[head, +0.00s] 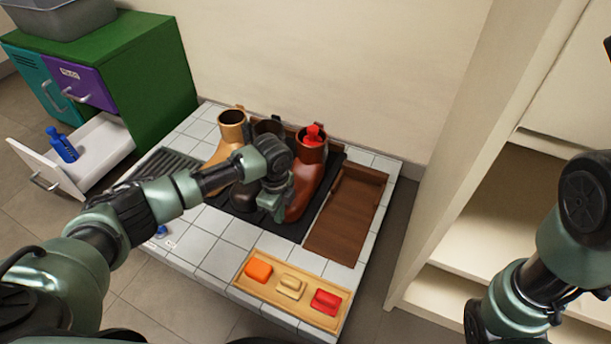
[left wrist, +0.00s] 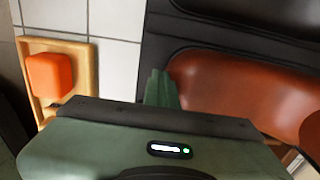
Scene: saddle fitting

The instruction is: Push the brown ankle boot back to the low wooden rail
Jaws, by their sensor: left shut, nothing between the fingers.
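The reddish-brown ankle boot (head: 309,172) stands on a dark mat (head: 312,224), with a red object (head: 314,135) in its opening. The low wooden rail (head: 336,149) runs behind the boots, mostly hidden by them. My left gripper (head: 276,207) is shut and empty, low over the mat at the boot's toe end. In the left wrist view the closed fingers (left wrist: 161,88) are at the end of the brown boot (left wrist: 225,85); I cannot tell whether they touch. My right arm shows at the right edge, but its gripper is out of view.
A tan boot (head: 230,128) and a dark boot (head: 267,127) stand to the left, the dark one partly behind my arm. A brown wooden tray (head: 345,212) lies right of the mat. A light wooden tray (head: 252,286) with colored blocks is in front. An open drawer (head: 92,151) is at left.

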